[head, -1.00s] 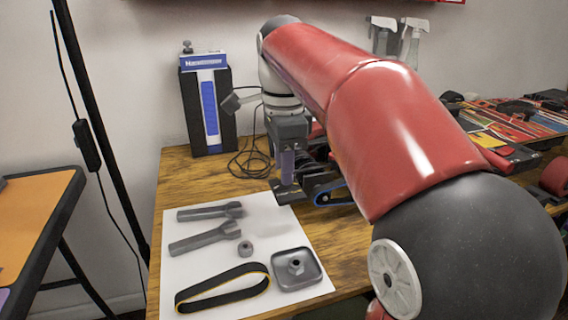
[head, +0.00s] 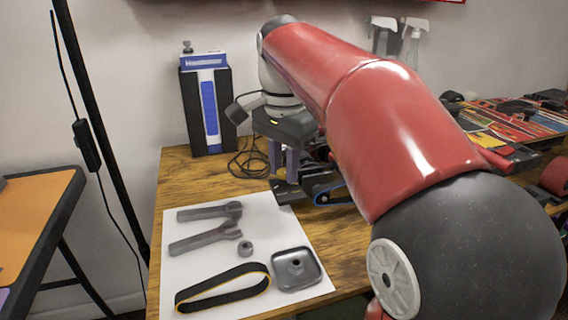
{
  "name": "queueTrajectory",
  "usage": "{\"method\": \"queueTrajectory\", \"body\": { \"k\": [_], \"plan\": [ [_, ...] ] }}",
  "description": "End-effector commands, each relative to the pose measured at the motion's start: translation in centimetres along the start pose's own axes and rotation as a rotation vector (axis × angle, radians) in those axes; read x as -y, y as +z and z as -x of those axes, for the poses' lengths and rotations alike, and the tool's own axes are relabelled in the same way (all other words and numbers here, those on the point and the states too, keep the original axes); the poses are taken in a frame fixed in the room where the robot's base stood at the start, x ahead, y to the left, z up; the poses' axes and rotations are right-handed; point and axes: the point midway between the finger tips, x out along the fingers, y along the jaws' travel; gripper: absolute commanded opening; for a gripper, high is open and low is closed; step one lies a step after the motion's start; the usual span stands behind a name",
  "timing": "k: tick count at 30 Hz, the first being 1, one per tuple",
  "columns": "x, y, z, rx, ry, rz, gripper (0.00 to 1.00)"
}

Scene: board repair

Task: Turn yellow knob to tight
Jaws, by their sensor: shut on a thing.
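My gripper (head: 284,176) points down at the board skateboard-like assembly (head: 322,186) with dark parts and a blue-edged belt, at the back of the wooden bench. Its two purple-grey fingers show side by side below the dark gripper body. It is shut on a small part there, most likely the yellow knob. The knob itself cannot be made out; the fingers and my arm hide that spot. Whether the knob is tight cannot be seen.
A white sheet (head: 215,262) at the front holds two grey forked tools (head: 205,240), a small nut (head: 245,248), a black belt (head: 222,288) and a grey square tray (head: 297,270). A black-and-blue box (head: 209,108) stands behind, with loose cable (head: 250,160) beside it.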

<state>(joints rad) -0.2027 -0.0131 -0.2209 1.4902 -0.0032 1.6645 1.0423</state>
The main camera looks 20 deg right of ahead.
Motion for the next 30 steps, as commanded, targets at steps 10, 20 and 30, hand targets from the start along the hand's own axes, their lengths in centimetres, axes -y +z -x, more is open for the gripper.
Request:
{"method": "queueTrajectory", "body": {
  "k": [10,20,30],
  "plan": [
    [0.01,-0.02,0.04,0.0,-0.001,0.299,0.02],
    [0.03,0.02,0.05,0.0,-0.002,0.481,0.02],
    [0.03,0.01,0.06,0.0,-0.002,0.54,0.02]
  ]
}}
